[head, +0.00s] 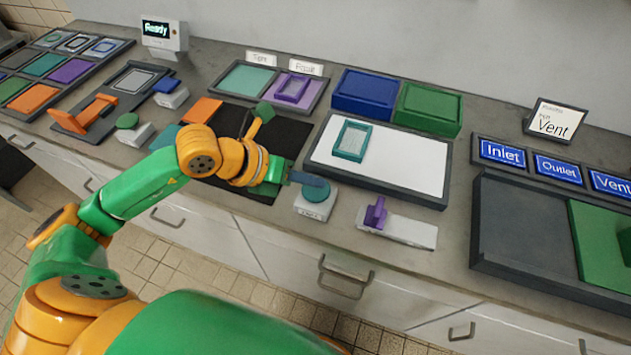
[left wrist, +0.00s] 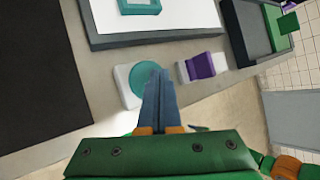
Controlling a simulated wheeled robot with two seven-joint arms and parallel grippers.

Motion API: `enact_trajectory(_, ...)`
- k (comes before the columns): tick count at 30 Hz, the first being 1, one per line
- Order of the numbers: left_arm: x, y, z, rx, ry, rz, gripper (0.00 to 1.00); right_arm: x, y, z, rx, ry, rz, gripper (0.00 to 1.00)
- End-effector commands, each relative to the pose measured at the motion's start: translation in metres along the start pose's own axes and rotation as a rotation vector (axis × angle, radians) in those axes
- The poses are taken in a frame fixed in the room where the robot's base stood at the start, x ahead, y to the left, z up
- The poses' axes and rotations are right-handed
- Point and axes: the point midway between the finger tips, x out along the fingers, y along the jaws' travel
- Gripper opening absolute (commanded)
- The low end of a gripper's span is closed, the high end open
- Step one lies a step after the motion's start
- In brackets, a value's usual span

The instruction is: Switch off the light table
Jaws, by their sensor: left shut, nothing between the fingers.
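The light table (head: 425,160) is a flat panel with a dark frame and a bright white top. A teal rectangular frame (head: 351,140) lies on its left part. In front of its left corner stands a small white box with a round teal button (head: 316,205). To the right is a white plate with an upright purple lever (head: 375,213). My left gripper (head: 318,187) is shut and empty, with its blue-grey fingertips over the teal button. In the left wrist view the fingers (left wrist: 160,80) overlap the button (left wrist: 143,76); contact cannot be told. My right gripper is not in view.
A black mat (head: 280,135) lies left of the light table. Blue (head: 366,93) and green (head: 428,108) boxes stand behind it. A dark tray (head: 515,225) lies to the right, below the labels. An orange handle (head: 84,117) stands at the left.

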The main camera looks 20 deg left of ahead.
Motion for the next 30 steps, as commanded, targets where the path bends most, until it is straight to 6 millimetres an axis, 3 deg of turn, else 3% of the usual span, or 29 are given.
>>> enact_trajectory(8,-0.003,-0.002,0.002,0.000,-0.001,0.000,0.00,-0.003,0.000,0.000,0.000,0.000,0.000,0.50)
enact_trajectory(21,-0.043,-0.032,0.032,0.001,-0.002,-0.001,0.00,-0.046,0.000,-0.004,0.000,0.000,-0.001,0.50)
enact_trajectory(30,-0.042,-0.030,0.030,0.000,-0.001,0.000,0.00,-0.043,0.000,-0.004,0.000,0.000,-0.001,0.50)
